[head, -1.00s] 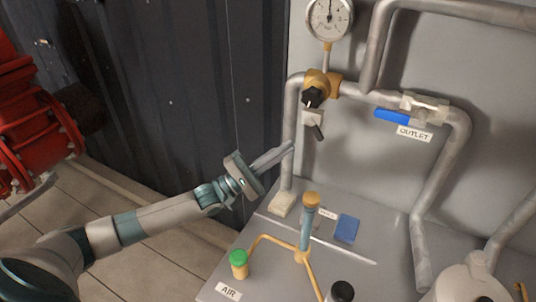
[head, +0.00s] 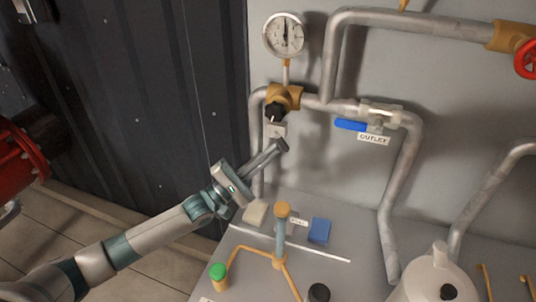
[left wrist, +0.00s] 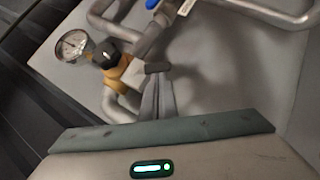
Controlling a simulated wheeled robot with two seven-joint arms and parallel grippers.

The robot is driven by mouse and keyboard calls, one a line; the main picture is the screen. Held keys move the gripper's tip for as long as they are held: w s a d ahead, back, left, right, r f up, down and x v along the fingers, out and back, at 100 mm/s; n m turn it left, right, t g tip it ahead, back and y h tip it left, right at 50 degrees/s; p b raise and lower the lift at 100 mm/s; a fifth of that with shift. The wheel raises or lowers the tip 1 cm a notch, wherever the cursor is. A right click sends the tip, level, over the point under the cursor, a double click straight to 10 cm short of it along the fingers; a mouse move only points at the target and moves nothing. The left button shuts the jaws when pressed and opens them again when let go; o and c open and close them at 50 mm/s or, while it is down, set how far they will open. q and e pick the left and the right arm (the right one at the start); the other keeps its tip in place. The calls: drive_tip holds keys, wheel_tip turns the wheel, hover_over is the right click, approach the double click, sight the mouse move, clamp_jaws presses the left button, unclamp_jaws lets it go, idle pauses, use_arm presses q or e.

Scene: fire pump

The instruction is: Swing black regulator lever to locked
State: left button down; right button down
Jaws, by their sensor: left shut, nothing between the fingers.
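The brass regulator (head: 285,97) sits on the grey pipe below a round gauge, with a black knob (head: 275,112) on its front. Below it is a pale block (head: 276,131) with a short black lever (head: 282,145) that points down and to the right. My left gripper (head: 277,150) is shut and empty, its fingertips at the lever's lower end. In the left wrist view the black lever (left wrist: 158,67) lies just beyond the fingertips (left wrist: 157,78). I cannot tell whether they touch. My right gripper is not in view.
A blue-handled outlet valve (head: 351,125) is on the pipe to the right. Below stand an orange-capped post (head: 282,210), a green-capped fitting (head: 218,271) and a blue block (head: 319,231). The pressure gauge (head: 284,36) is above. A dark corrugated wall is on the left.

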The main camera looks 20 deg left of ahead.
use_arm(q)
drive_tip(key=shift+f, duration=0.1)
drive_tip(key=shift+d+n+t+b, duration=0.2)
drive_tip(key=shift+n+t+b, duration=0.1)
drive_tip(key=shift+n+b, duration=0.15)
